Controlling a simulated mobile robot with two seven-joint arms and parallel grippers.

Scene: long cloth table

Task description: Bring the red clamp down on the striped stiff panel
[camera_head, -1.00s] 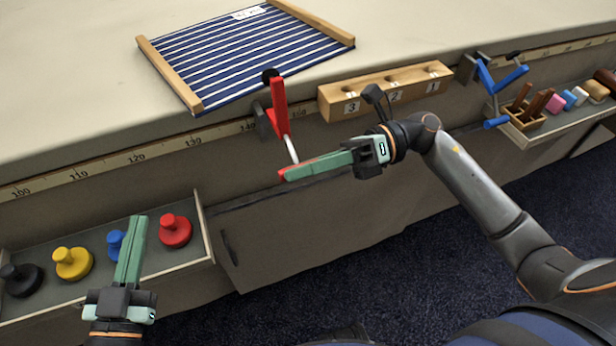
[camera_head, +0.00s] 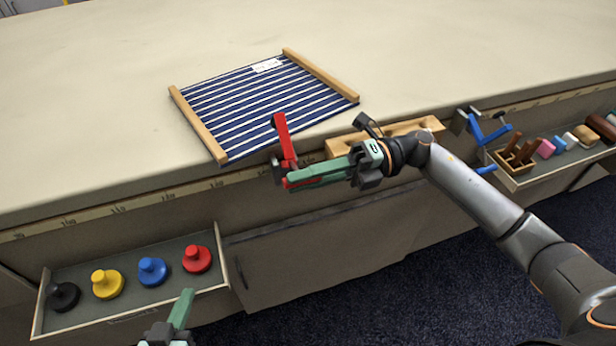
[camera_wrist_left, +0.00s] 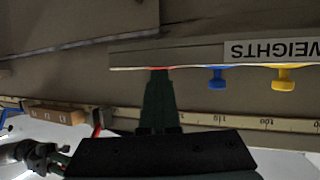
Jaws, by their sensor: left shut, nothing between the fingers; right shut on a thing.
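The striped stiff panel (camera_head: 255,95), navy and white with wooden bars on two sides, lies flat on the table near its front edge. The red clamp (camera_head: 285,140) stands at the table edge. Its red arm overlaps the panel's near edge in the head view; I cannot tell whether it presses on it. My right gripper (camera_head: 290,182) is shut on the clamp's low red handle, mostly hidden by the fingers. In the left wrist view the left fingers (camera_wrist_left: 160,95) show, with the red clamp (camera_wrist_left: 97,124) at left.
An open drawer (camera_head: 42,318) at left holds black, yellow, blue and red weights. A wooden block (camera_head: 420,126) sits at the table edge behind my right wrist. A blue clamp (camera_head: 482,130) and a tray (camera_head: 525,178) of small blocks are at right. The table's far part is clear.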

